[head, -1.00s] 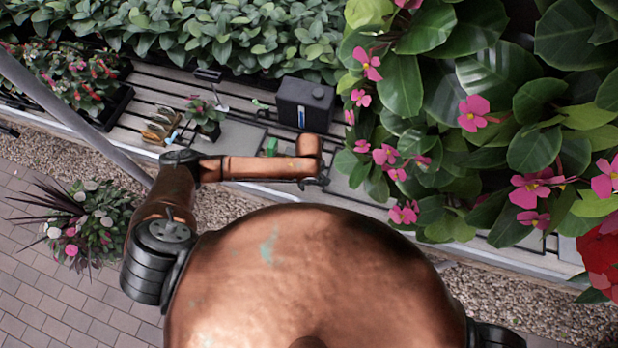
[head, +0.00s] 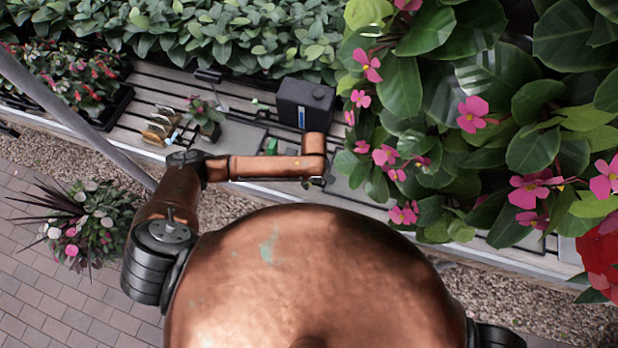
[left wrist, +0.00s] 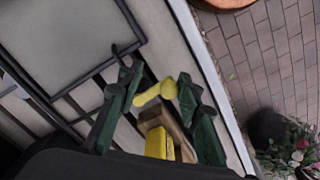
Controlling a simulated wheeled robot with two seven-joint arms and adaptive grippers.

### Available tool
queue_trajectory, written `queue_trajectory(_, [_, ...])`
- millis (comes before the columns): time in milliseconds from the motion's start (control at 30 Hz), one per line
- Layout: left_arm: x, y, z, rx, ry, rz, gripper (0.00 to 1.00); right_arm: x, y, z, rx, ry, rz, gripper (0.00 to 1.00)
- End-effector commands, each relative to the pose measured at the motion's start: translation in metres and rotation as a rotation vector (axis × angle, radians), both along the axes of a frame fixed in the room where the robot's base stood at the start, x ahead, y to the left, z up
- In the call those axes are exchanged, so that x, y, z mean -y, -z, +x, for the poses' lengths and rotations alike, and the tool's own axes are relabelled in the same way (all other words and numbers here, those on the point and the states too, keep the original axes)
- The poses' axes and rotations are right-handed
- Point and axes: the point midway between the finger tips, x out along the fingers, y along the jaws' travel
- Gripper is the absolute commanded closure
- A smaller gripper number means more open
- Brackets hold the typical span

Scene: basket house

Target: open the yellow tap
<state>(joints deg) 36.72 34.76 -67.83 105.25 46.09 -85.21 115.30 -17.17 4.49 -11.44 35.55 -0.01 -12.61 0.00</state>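The yellow tap (left wrist: 155,92) shows in the left wrist view as a bright yellow lever with a rounded end. Below it are a brown block and another yellow part (left wrist: 158,143). My left gripper (left wrist: 157,79) has dark green fingers spread apart, one on each side of the yellow lever. Whether either finger touches the lever is unclear. In the head view my left gripper (head: 312,183) is small and mostly hidden under my copper forearm, at the bench's front edge. I cannot make out the tap there. My right gripper is not in view.
Large pink-flowered foliage (head: 480,110) crowds the right side. A flowerpot plant (head: 80,222) stands on the brick paving at left.

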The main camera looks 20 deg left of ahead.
Motion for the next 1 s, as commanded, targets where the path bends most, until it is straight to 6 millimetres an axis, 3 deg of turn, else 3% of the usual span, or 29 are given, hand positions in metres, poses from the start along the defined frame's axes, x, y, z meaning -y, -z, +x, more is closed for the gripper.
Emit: queue_trajectory(1000, [0.036,-0.001,0.035,0.005,0.000,-0.001,0.70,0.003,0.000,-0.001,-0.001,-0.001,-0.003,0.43])
